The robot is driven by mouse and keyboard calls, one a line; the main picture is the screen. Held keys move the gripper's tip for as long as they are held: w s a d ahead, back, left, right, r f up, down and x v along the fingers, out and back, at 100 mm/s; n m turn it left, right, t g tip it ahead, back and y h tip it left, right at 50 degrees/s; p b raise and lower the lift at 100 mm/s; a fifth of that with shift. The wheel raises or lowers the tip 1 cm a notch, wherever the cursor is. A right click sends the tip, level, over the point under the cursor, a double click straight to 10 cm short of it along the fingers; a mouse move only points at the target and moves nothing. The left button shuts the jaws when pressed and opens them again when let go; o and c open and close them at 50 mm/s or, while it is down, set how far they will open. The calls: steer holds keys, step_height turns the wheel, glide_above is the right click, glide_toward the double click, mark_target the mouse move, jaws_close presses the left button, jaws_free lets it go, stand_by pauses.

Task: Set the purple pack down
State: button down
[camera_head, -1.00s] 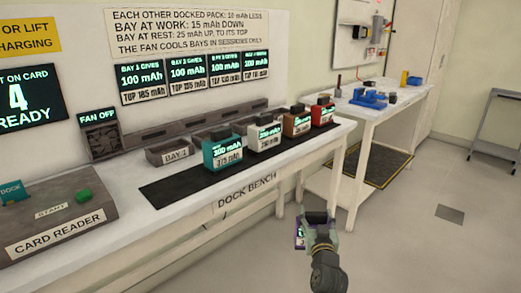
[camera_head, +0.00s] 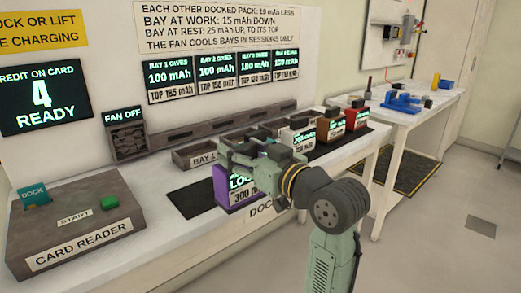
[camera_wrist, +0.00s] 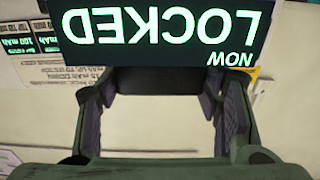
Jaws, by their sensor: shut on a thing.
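The purple pack (camera_head: 226,190) hangs under my gripper (camera_head: 243,158), in front of the dock bench's bay 1 side in the head view. My gripper is shut on it. Whether its underside touches the bench cannot be told. Its dark screen (camera_wrist: 160,32) reads "LOCKED NOW", upside down in the wrist view, and part of the screen in the head view shows "LOC" and "300". A white pack (camera_head: 302,143), a brown pack (camera_head: 329,132) and a red pack (camera_head: 357,118) stand to the right on the bench. The teal pack is hidden behind my arm.
The bay 1 tray (camera_head: 193,158) sits behind the purple pack. A black mat (camera_head: 190,202) lies along the bench (camera_head: 165,232). The card reader (camera_head: 80,222) with a green button stands at left. A second table (camera_head: 428,112) with blue items is at right.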

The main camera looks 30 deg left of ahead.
steer(key=w+a+f+p, duration=0.2)
steer(key=w+a, duration=0.1)
steer(key=a, duration=0.3)
steer(key=w+a+f+p, duration=0.2)
steer(key=w+a, duration=0.1)
steer(key=a, duration=0.4)
steer(key=shift+w+f, duration=0.3)
steer(key=shift+f, duration=0.15)
steer(key=shift+f, duration=0.15)
steer(key=c, duration=0.5)
jaws_free()
